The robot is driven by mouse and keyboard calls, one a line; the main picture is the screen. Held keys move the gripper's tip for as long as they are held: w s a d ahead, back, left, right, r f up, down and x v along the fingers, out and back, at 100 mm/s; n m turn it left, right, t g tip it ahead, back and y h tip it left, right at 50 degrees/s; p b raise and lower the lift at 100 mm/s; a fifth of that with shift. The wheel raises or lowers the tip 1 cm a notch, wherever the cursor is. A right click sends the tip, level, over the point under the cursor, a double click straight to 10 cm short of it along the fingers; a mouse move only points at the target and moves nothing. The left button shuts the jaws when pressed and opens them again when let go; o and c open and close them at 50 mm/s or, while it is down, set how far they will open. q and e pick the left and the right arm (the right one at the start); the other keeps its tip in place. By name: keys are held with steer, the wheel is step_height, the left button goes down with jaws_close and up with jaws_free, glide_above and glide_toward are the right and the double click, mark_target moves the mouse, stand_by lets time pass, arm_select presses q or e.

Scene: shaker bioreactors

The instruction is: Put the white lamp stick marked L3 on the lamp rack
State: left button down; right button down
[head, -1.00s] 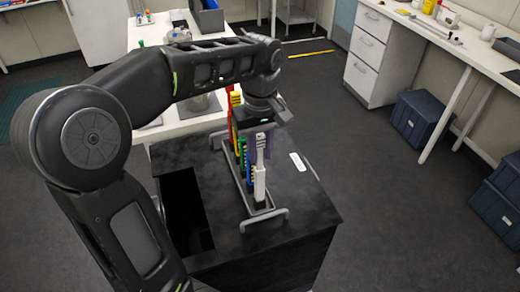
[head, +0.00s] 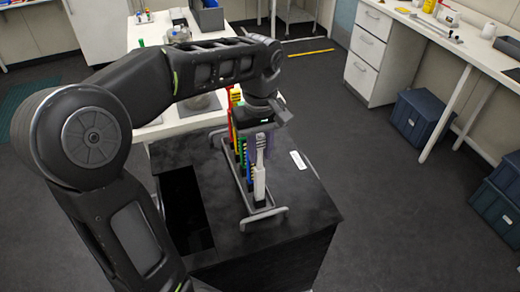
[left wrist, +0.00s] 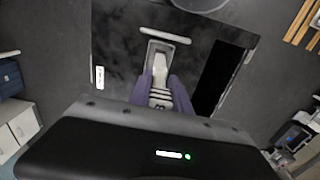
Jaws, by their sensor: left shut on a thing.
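The white lamp stick (head: 259,182) stands upright at the near end of the lamp rack (head: 262,213), a grey frame with end handles on a black-topped stand. Its upper part has dark bands. My left gripper (head: 265,135) is above the rack, its purple fingers shut on the stick's banded upper part. The left wrist view shows the stick (left wrist: 160,72) between the fingers (left wrist: 161,95), with the rack's end handle (left wrist: 165,35) beyond it. I cannot read L3 on it, nor see whether its foot is fully seated. My right gripper is not in view.
Red, yellow, green and blue sticks (head: 241,150) stand in the rack behind the white one, partly hidden by my arm. A white label (head: 298,160) lies on the black top (head: 300,200). A dark rectangular opening (head: 186,210) is left of the rack.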

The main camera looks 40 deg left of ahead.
arm_select(q)
steer(key=c, duration=1.1)
jaws_free()
